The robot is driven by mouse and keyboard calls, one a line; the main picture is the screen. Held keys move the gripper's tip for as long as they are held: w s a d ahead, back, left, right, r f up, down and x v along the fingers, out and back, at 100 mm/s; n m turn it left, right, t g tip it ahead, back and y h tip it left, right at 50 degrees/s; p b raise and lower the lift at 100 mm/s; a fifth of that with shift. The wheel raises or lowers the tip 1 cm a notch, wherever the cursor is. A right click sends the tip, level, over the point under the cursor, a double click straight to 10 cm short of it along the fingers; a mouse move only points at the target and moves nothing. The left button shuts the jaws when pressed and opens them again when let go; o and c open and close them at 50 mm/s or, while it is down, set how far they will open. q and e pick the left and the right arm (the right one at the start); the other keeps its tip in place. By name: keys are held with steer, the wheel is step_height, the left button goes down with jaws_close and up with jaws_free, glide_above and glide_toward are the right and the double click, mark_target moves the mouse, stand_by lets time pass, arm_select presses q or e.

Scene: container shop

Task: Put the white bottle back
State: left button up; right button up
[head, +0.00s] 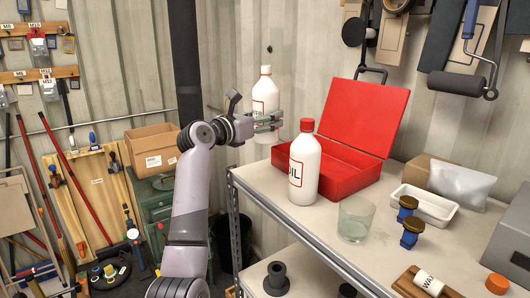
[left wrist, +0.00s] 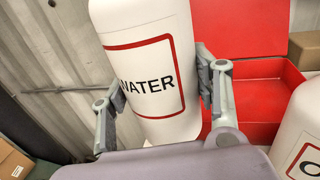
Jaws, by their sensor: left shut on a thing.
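My left gripper (head: 268,121) is shut on a white bottle (head: 264,92) with a white cap. The bottle is roughly upright in the air, near the back left corner of the workbench. In the left wrist view the bottle (left wrist: 152,60) shows a red-framed label reading WATER, with a finger on each side. A second white bottle (head: 305,172) with a red cap and a label ending in IL stands on the workbench (head: 302,222). This second bottle (left wrist: 302,135) also shows at the right of the left wrist view. My right gripper is not in view.
An open red toolbox (head: 354,170) stands behind the second bottle. A glass (head: 355,220), brass-and-blue fittings (head: 411,232) and a white tray (head: 424,205) are to the right. The bench's back left corner looks bare. A cardboard box (head: 153,150) sits at left.

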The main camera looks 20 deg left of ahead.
mark_target(258, 139)
arm_select(q)
step_height(258, 139, down, 5)
steer(key=shift+w+f+p, duration=0.15)
steer(key=shift+f+p, duration=0.05)
steer(key=shift+p, duration=0.1)
steer(key=shift+f, duration=0.5)
step_height(258, 139, down, 4)
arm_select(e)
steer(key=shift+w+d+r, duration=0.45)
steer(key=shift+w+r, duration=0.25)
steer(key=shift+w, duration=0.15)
arm_select(q)
steer(key=shift+d+f, duration=0.1)
steer(key=shift+f, duration=0.05)
steer(key=o, duration=1.3)
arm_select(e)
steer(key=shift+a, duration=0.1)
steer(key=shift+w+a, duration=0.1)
